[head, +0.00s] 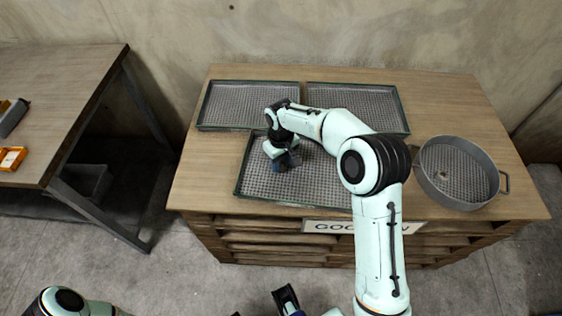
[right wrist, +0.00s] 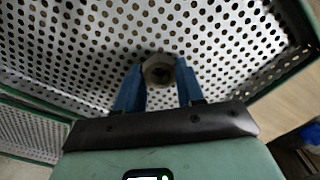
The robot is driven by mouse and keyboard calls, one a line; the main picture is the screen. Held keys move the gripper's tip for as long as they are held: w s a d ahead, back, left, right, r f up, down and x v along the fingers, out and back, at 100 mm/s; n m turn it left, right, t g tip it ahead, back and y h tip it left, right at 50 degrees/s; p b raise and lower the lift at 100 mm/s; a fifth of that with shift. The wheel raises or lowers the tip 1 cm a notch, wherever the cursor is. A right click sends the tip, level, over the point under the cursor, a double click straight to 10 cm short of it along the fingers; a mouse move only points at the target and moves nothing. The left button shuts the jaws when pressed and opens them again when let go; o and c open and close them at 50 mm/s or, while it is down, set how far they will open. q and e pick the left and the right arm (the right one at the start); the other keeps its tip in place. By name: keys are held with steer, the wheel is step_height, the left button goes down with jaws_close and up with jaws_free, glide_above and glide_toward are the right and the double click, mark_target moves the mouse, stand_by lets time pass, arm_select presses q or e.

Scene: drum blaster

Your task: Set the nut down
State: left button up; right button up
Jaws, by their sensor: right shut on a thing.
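My right gripper (head: 285,163) points down over the front perforated tray (head: 320,182) on the wooden bench. In the right wrist view, the blue fingers of this gripper (right wrist: 159,76) are shut on a small grey-brown nut (right wrist: 158,68). The nut is between the fingertips, close to the perforated floor of the tray (right wrist: 235,45). I cannot tell whether it touches that floor. In the head view the gripper hides the nut.
Two more perforated trays, back left (head: 245,105) and back right (head: 365,105), lie behind the front one and look empty. A round grey sieve (head: 455,170) with handles stands at the right. A separate table (head: 60,90) is at the far left. The front tray's right part is clear.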

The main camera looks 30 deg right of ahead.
mark_target(281, 164)
steer(key=shift+f, duration=0.15)
steer(key=shift+f, duration=0.1)
steer(key=o, duration=1.1)
step_height(281, 164, up, 12)
steer(key=shift+r+p, duration=0.25)
steer(key=shift+p, duration=0.65)
